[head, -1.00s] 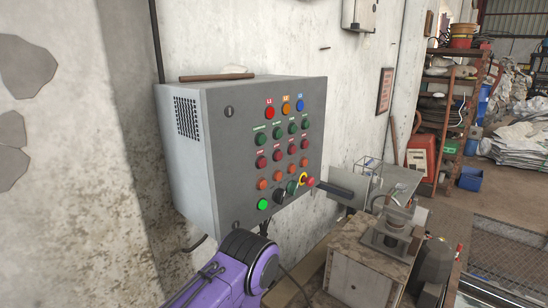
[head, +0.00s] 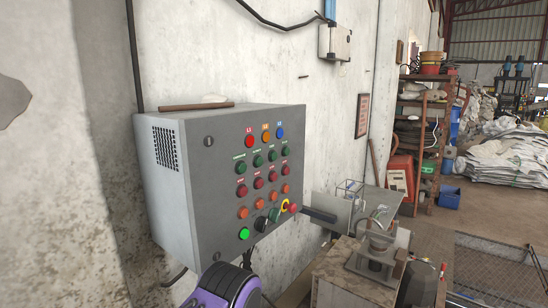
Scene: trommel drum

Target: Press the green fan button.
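The grey control box (head: 222,200) hangs on the wall left of the picture's middle. Its face carries a row of dark green buttons (head: 258,161), with small labels too small to read, so I cannot tell which is the fan button. Below them are red buttons (head: 258,183) and orange buttons (head: 258,204). The bottom row has a bright lit green button (head: 244,234), a black knob (head: 261,224), a dark green button (head: 274,215) and a red mushroom button (head: 292,208) by a yellow ring. Neither gripper shows; only a purple link of mine appears below the box.
Red, orange and blue lamps (head: 265,137) top the panel. A dark bar (head: 319,215) juts out right of the box. A machine on a worn block (head: 345,278) stands at the lower right, with a mesh grating (head: 490,270) beyond. A brown rod (head: 197,106) lies on the box.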

